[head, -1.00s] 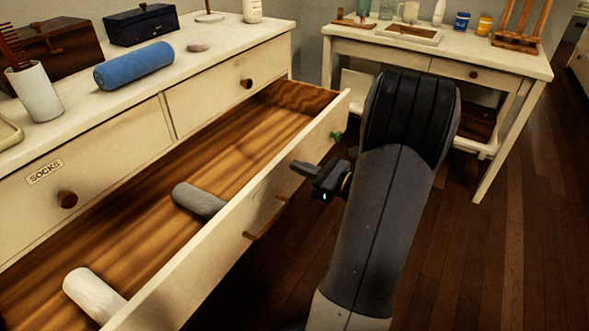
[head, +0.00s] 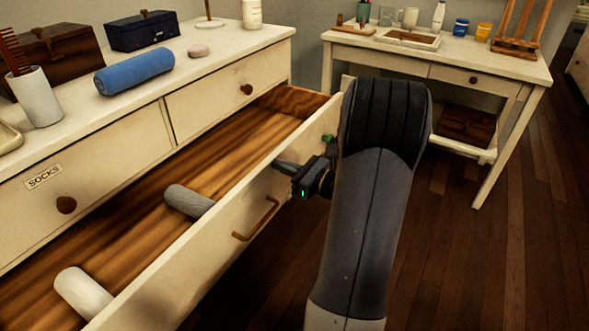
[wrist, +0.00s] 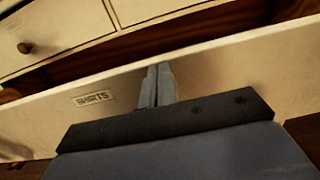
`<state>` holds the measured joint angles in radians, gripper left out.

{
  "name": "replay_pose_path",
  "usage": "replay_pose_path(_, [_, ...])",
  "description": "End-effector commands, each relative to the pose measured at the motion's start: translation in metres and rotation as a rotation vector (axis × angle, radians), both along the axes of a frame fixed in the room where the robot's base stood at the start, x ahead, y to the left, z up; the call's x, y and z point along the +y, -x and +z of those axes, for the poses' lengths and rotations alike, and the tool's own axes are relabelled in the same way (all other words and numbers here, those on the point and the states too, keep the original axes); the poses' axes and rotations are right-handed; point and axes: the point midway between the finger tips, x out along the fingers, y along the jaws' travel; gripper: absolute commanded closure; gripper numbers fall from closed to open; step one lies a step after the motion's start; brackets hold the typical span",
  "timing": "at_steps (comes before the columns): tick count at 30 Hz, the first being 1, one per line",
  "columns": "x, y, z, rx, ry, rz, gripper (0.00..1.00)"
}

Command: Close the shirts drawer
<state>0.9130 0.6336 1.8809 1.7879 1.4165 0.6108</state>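The shirts drawer (head: 225,213) is the long lower drawer of the white dresser. It stands well open, with two rolled cloths, one grey (head: 186,200) and one white (head: 82,291), lying inside. Its label "SHIRTS" (wrist: 92,98) shows in the wrist view, and a bar handle (head: 257,220) is on its front. My gripper (head: 279,164) is at the outer face of the drawer front, right of the handle. In the wrist view its fingers (wrist: 157,72) are together, empty, with tips at the drawer front; they look to be touching it.
The closed socks drawer (head: 95,180) is above. On the dresser top (head: 215,62) are a blue roll (head: 134,72), a cup with a comb (head: 34,95) and boxes. A white side table (head: 440,62) stands at the back right. Wooden floor (head: 450,250) is clear at right.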

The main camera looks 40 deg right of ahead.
Motion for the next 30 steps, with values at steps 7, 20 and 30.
replay_pose_path(7, [0.027, -0.058, 0.001, 0.000, 0.001, 0.008, 1.00])
replay_pose_path(20, [0.063, -0.147, 0.000, -0.001, 0.000, 0.004, 1.00])
replay_pose_path(30, [0.073, -0.175, 0.000, 0.000, 0.001, 0.001, 1.00])
